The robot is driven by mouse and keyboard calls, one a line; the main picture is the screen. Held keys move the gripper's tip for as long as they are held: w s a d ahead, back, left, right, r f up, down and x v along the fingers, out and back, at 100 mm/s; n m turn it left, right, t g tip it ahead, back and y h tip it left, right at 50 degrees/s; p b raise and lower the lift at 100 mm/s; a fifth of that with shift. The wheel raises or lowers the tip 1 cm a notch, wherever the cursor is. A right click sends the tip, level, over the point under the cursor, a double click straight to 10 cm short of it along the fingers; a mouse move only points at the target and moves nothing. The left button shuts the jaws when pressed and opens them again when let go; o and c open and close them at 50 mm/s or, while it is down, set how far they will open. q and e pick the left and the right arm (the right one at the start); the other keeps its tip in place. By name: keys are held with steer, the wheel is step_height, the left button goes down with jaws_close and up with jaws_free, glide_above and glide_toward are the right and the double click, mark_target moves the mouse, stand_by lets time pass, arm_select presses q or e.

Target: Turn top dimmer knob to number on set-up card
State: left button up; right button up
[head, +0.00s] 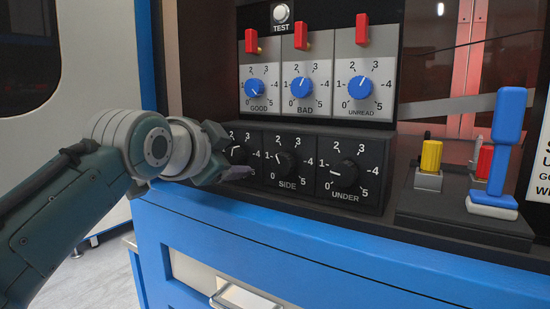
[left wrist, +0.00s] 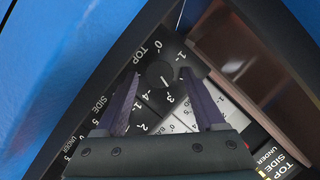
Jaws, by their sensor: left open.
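The black top dimmer knob (left wrist: 160,74) sits on a dark panel in the left wrist view, beside the word TOP. Its short white mark points roughly toward 3; the exact reading is hard to tell. My left gripper (left wrist: 161,76) is open, with one finger on each side of the knob and visible gaps to both. In the head view my left gripper (head: 236,152) covers much of that dial at the panel's left end. A dark card-like surface (left wrist: 286,152) lettered TOP, SIDE and UNDER shows at the lower right of the wrist view; no number on it is readable.
The SIDE knob (head: 285,163) and UNDER knob (head: 345,173) are to the right. Above are blue knobs (head: 301,88) and red switches (head: 301,38). A blue drawer front (head: 330,270) lies below.

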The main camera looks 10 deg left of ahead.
arm_select(q)
jaws_close()
stand_by(0.6)
